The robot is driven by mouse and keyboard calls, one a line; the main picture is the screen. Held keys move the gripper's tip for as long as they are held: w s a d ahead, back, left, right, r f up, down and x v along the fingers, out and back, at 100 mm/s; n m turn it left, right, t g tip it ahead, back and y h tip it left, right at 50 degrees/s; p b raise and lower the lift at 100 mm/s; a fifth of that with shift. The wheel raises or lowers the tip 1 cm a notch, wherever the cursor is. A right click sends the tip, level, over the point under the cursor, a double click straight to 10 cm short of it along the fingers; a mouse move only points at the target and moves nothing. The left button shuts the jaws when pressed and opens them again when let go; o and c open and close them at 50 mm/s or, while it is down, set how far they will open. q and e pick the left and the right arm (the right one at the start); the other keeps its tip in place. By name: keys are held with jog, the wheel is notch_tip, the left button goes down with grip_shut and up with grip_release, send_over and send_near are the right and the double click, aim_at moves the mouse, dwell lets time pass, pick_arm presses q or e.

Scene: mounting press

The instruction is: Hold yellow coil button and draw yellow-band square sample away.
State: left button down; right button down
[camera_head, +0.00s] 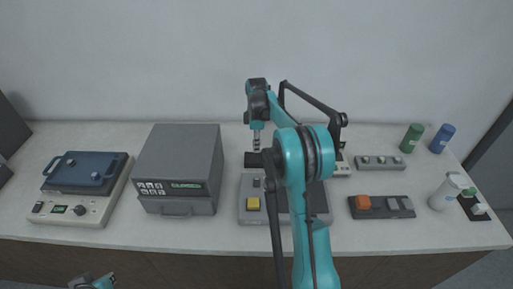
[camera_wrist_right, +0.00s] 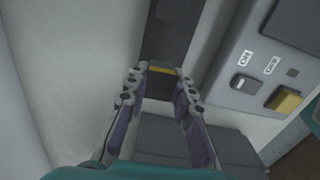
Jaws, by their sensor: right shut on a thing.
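My right gripper (camera_wrist_right: 160,80) is shut on the square sample (camera_wrist_right: 159,88), a dark block with a yellow band across its top edge. In the head view my right gripper (camera_head: 256,146) points down over the back of a grey unit (camera_head: 250,218), partly hidden by my arm. The yellow coil button (camera_head: 253,204) sits at the front left of that unit, and no finger touches it. The button (camera_wrist_right: 285,101) also shows at the right in the wrist view. A bit of my left arm shows at the bottom left edge; its fingers cannot be made out.
A grey press box (camera_head: 178,165) and a blue-topped device (camera_head: 82,172) stand at the left. A strip with an orange block (camera_head: 363,202), a white bottle (camera_head: 446,190), and green (camera_head: 412,138) and blue (camera_head: 442,139) bottles are at the right. My right arm hides part of the unit.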

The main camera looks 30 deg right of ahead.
jog(key=s+d+r+p, duration=0.2)
jog(key=s+d+r, duration=0.4)
jog(key=s, duration=0.3)
jog(key=shift+s+d+r+p, duration=0.2)
jog(key=shift+s+r+p, duration=0.15)
jog(key=shift+s, duration=0.05)
jog(key=shift+a, duration=0.1)
